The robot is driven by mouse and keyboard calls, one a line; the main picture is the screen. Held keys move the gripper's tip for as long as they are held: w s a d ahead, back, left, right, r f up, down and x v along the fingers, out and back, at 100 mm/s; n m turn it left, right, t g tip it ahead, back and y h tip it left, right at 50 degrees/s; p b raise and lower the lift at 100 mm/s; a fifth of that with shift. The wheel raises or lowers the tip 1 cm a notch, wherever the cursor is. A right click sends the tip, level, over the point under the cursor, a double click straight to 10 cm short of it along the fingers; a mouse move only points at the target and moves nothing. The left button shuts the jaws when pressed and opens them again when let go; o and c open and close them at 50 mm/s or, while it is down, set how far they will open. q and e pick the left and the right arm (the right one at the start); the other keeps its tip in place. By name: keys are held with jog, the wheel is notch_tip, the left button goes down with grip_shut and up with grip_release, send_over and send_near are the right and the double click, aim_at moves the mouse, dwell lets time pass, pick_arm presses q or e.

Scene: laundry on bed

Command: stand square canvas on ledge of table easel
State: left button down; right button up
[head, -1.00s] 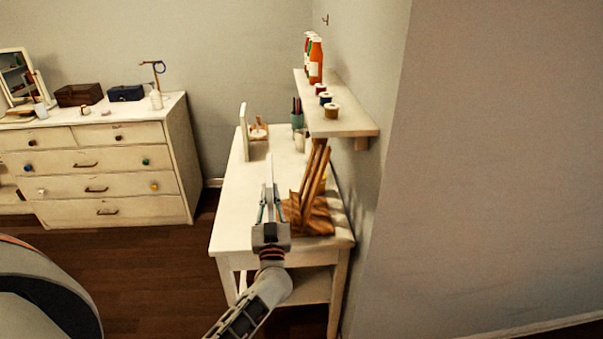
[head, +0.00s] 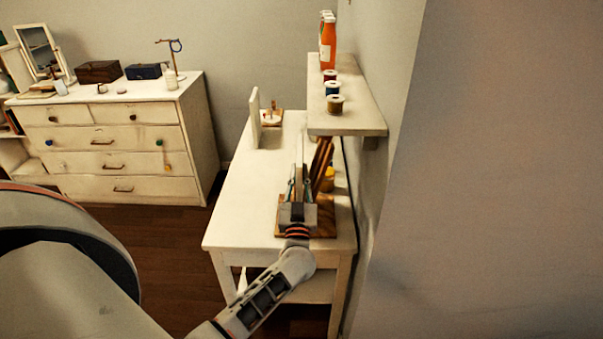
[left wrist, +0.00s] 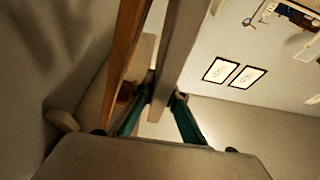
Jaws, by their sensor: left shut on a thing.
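The square canvas (head: 299,152) shows nearly edge-on as a thin pale strip in the head view, held upright. My left gripper (head: 299,184) is shut on its near edge. The canvas (left wrist: 186,45) runs up between the teal fingers (left wrist: 160,103) in the left wrist view. The wooden table easel (head: 324,158) is just right of the canvas, on the table's near right part; its base (head: 326,214) lies partly behind my gripper. A wooden bar of the easel (left wrist: 126,52) runs beside the canvas in the wrist view. Whether canvas and ledge touch is hidden.
A wall shelf (head: 345,112) with thread spools (head: 334,103) and orange bottles (head: 328,42) overhangs the easel's far side. A white upright panel (head: 254,115) stands on the table (head: 240,205) farther back. The table's left part is clear. A white dresser (head: 120,150) stands left.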

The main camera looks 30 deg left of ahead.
pick_arm(q)
notch_tip(320, 180, down, 2)
jog(key=shift+s+a+f+b, duration=0.1)
jog(key=shift+a+b, duration=0.05)
jog(key=shift+b, duration=0.8)
jog(key=shift+a+f, duration=0.15)
jog(key=shift+f, duration=0.25)
jog(key=shift+s+f+b, duration=0.1)
jog(key=shift+f+b, duration=0.2)
pick_arm(e)
jog(key=shift+w+a+f+y, duration=0.25)
jog(key=shift+w+a+y, duration=0.05)
jog(key=shift+w+a, duration=0.4)
jog(key=shift+s+f, duration=0.1)
jog(key=shift+f, duration=0.05)
pick_arm(q)
jog(key=c, duration=2)
grip_release()
pick_arm(e)
jog(key=shift+s+f, duration=0.1)
jog(key=shift+f, duration=0.05)
pick_arm(q)
jog(key=shift+o, duration=0.2)
jog(key=shift+f, duration=0.1)
pick_arm(e)
jog(key=shift+d, duration=0.1)
